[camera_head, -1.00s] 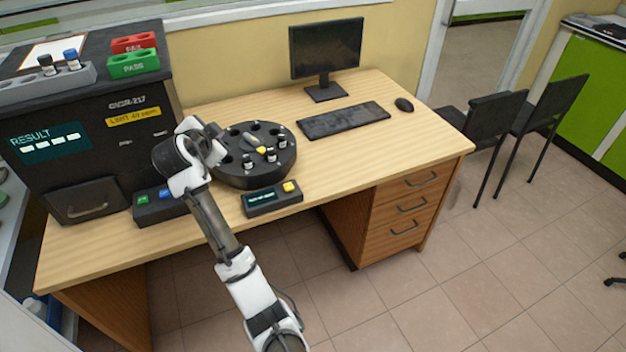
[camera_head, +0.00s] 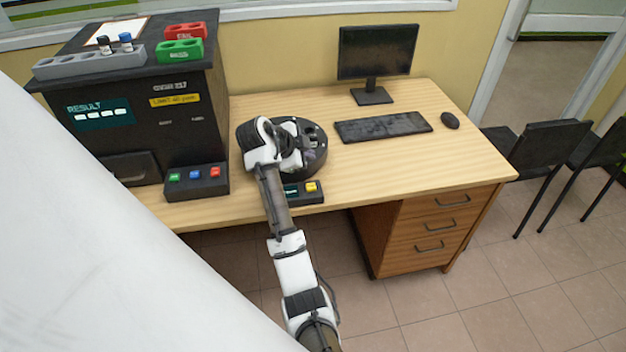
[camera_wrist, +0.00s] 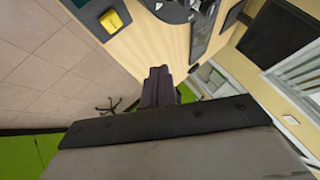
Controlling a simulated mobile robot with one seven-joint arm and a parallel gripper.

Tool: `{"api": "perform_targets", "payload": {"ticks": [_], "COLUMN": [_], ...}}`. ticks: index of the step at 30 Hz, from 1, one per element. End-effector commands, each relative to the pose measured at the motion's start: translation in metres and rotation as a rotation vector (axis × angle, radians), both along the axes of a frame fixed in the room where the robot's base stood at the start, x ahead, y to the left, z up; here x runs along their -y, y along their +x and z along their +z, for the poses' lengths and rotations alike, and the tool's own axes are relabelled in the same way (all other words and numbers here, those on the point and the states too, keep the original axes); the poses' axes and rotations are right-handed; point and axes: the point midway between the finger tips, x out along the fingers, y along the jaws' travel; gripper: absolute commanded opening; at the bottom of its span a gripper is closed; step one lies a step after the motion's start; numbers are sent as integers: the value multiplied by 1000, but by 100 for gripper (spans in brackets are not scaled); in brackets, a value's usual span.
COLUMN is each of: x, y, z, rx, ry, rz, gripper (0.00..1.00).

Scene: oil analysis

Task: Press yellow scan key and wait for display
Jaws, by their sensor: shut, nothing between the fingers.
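The yellow key (camera_head: 311,187) sits on the right end of a small black box at the desk's front edge. The box's display (camera_head: 290,190) is partly hidden by my arm, and its text is not readable. In the wrist view the yellow key (camera_wrist: 114,20) shows at the upper left, apart from my fingers. My gripper (camera_wrist: 158,72) is shut and empty, pointing toward the desk's far right side. In the head view my gripper (camera_head: 300,150) is over the round black carousel (camera_head: 316,160), behind the key, and hides much of it.
A black analyser (camera_head: 150,115) with a RESULT screen stands at left. A box with green, blue and red buttons (camera_head: 195,178) is in front of it. The keyboard (camera_head: 382,127), mouse (camera_head: 450,120) and monitor (camera_head: 378,55) are at the back right. The desk's right front is clear.

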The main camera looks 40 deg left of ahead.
Motion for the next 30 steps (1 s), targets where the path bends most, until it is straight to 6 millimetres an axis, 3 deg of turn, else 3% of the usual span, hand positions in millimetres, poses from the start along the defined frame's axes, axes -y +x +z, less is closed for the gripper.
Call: {"api": "perform_targets", "payload": {"ticks": [8,24,30], "x": [0,0,0], "y": [0,0,0], "z": [-11,-81,-89], "rx": [0,0,1], "ry": [-1,-1,0], "rz": [1,1,1], "gripper": [0,0,0]}}
